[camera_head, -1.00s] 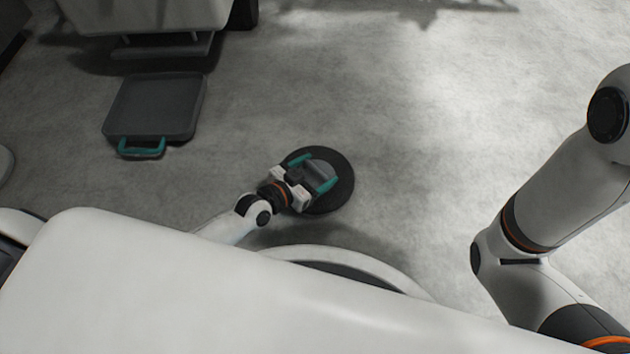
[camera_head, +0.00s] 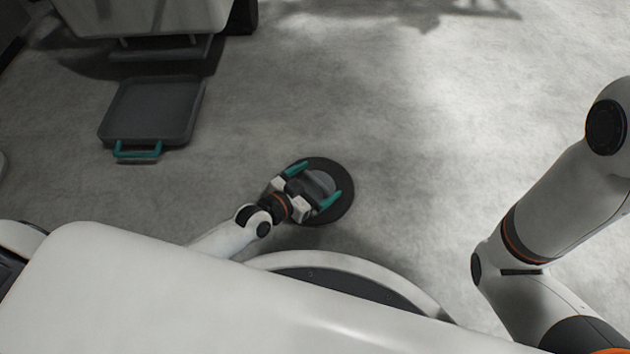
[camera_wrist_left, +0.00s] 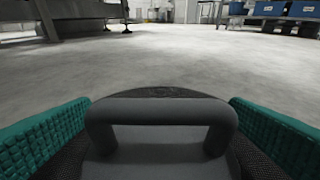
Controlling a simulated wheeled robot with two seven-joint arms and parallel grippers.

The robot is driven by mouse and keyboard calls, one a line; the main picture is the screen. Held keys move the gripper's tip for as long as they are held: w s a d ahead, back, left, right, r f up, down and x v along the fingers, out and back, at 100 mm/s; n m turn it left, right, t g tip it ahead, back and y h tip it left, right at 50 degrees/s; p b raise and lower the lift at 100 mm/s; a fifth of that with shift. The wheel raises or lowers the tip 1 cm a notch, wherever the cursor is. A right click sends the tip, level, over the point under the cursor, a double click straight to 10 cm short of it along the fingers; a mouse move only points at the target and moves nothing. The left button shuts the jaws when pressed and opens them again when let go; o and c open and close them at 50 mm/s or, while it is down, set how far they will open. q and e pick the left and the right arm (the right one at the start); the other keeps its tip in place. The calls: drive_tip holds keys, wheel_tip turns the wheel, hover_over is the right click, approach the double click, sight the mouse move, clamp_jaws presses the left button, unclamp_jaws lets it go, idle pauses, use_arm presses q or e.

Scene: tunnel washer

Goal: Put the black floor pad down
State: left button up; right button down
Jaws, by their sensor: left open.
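The black floor pad (camera_head: 342,208) is a round dark disc on the grey floor, with a grey centre and a dark handle. In the left wrist view its handle (camera_wrist_left: 160,110) stands between my teal fingers, and the dark pad shows behind and below it. My left gripper (camera_head: 315,184) is over the pad, with its two teal fingers apart on either side of the handle. A gap shows between each finger and the handle. My right arm shows at the right edge, but its gripper is out of view.
A dark grey tray with a teal handle (camera_head: 138,150) lies on the floor at the left. A white machine (camera_head: 150,15) stands behind it. In the left wrist view, blue bins (camera_wrist_left: 270,8) stand on a rack far off. The floor right of the pad is clear.

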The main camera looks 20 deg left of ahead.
use_arm(q)
drive_tip(key=shift+r, duration=0.25)
drive_tip(key=p+v, duration=0.7)
drive_tip(key=v, duration=0.4)
drive_tip(key=shift+s+a+r, duration=0.1)
drive_tip(key=shift+s, duration=0.15)
drive_tip(key=shift+s+a, duration=0.15)
drive_tip(key=shift+s, duration=0.05)
